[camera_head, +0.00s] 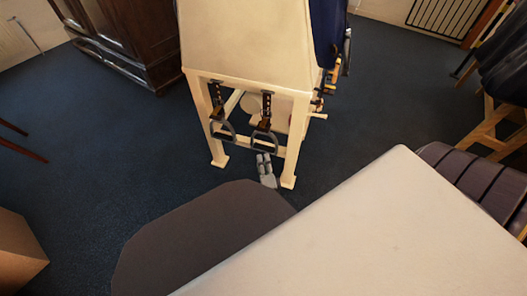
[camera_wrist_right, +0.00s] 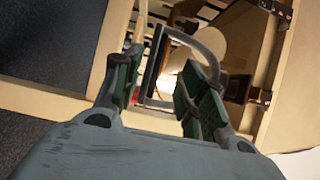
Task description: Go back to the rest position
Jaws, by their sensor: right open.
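My right gripper (camera_head: 264,159) is low in front of the cream stand (camera_head: 238,83), close below the right-hand stirrup (camera_head: 265,147). In the right wrist view, the gripper (camera_wrist_right: 160,82) is open, with green-padded fingers apart. A grey stirrup (camera_wrist_right: 196,40) shows between and beyond the fingertips. I cannot tell whether it touches a finger. A second stirrup (camera_head: 221,137) hangs to the left on its dark strap. My left gripper is not in view.
A dark wooden cabinet (camera_head: 130,35) stands at the back left. A brown box (camera_head: 18,250) is at the lower left. A wooden rack with dark items (camera_head: 500,65) is at the right. The dark blue floor (camera_head: 120,150) left of the stand is mostly clear.

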